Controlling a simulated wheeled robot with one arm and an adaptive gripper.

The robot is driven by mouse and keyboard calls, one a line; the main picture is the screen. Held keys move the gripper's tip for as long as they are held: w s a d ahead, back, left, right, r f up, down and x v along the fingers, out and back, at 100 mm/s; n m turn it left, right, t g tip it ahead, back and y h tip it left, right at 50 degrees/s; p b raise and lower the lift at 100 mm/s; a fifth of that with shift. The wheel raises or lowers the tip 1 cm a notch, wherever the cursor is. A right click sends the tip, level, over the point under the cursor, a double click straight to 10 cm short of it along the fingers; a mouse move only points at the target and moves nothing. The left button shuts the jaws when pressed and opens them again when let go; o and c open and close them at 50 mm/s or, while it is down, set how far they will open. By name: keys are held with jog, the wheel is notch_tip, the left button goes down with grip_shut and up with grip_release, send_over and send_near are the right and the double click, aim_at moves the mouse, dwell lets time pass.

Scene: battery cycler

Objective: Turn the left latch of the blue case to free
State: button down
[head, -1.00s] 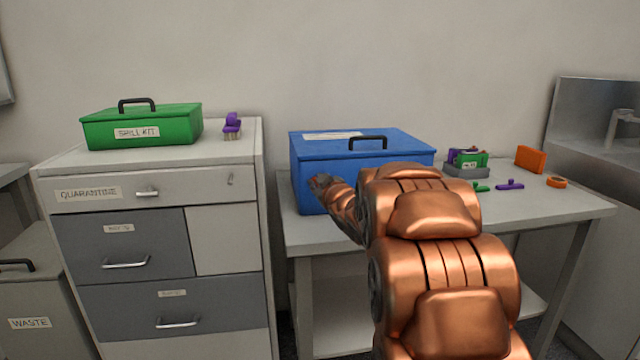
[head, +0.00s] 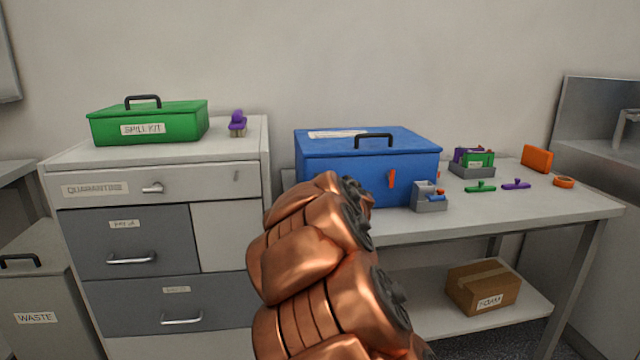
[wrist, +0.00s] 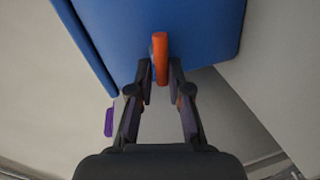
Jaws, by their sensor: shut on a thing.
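The blue case (head: 330,170) stands shut on the bench, with a black handle on its lid. An orange latch (head: 392,179) stands upright on the right of its front. The left part of the front is hidden behind my arm in the head view. In the wrist view my gripper (wrist: 161,82) is at the case front (wrist: 200,30), with its fingers on either side of an orange latch (wrist: 160,50) and shut on it. This appears to be the left latch. In the head view my gripper is hidden by my own arm.
Further right are a small grey bin (head: 472,171), green and purple pieces and an orange box (head: 537,158). The drawer cabinet (head: 225,237) stands close on the left.

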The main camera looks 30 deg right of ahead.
jog(key=shift+d+f+n, duration=0.1)
jog(key=shift+f+n, duration=0.4)
jog(key=shift+n, duration=0.2)
jog(key=shift+s+g+h, duration=0.1)
jog(key=shift+g+h, duration=0.2)
jog(key=shift+h, duration=0.1)
jog(key=c, duration=1.2)
grip_release()
jog(key=shift+d, duration=0.1)
jog(key=shift+r, duration=0.2)
jog(key=v, duration=1.1)
jog(key=shift+s, duration=0.4)
